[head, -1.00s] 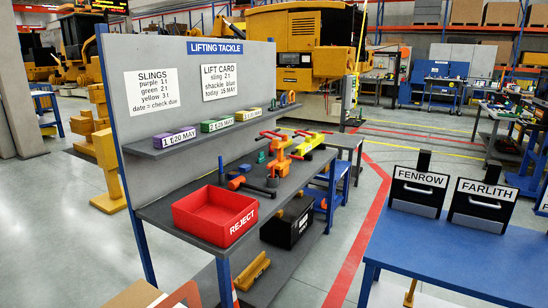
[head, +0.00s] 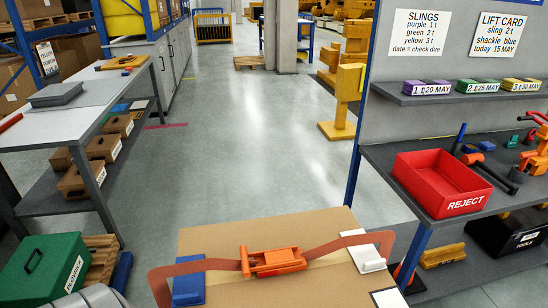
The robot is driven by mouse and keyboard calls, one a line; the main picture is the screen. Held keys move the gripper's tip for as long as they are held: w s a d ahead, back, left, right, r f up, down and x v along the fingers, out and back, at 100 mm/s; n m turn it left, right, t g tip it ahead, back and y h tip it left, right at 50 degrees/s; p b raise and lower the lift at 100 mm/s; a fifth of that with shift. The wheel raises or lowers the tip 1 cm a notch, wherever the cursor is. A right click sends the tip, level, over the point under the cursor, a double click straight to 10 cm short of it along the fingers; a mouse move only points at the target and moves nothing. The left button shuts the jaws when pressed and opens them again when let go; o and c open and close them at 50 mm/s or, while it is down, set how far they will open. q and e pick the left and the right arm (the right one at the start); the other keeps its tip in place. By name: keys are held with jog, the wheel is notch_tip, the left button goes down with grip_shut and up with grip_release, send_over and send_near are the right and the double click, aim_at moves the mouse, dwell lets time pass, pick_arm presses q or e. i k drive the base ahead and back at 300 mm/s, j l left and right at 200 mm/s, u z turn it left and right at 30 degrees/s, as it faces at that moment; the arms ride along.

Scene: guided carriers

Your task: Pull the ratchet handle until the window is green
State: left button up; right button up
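An orange ratchet (head: 278,262) sits on top of a cardboard box (head: 225,238) at the bottom middle of the head view. A brown-red strap (head: 222,264) runs through it and bends down at both sides. A blue block (head: 188,288) lies under the strap left of the ratchet, and a white block (head: 370,256) lies under it on the right. The handle's exact position is too small to tell. I cannot make out a green window. Neither gripper shows; only a grey rounded part, perhaps of my arm, shows at the bottom left edge.
A bench with a red REJECT bin (head: 440,182) and a sling shelf (head: 465,92) stands at the right. A grey worktable (head: 98,90) with brown boxes below stands at the left. A green case (head: 45,265) is at the lower left. The floor (head: 255,120) beyond the box is clear.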

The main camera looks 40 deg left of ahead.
aim_at(282, 258)
jog(key=j+u, duration=0.15)
jog(key=u, duration=1.1)
jog(key=k, duration=0.5)
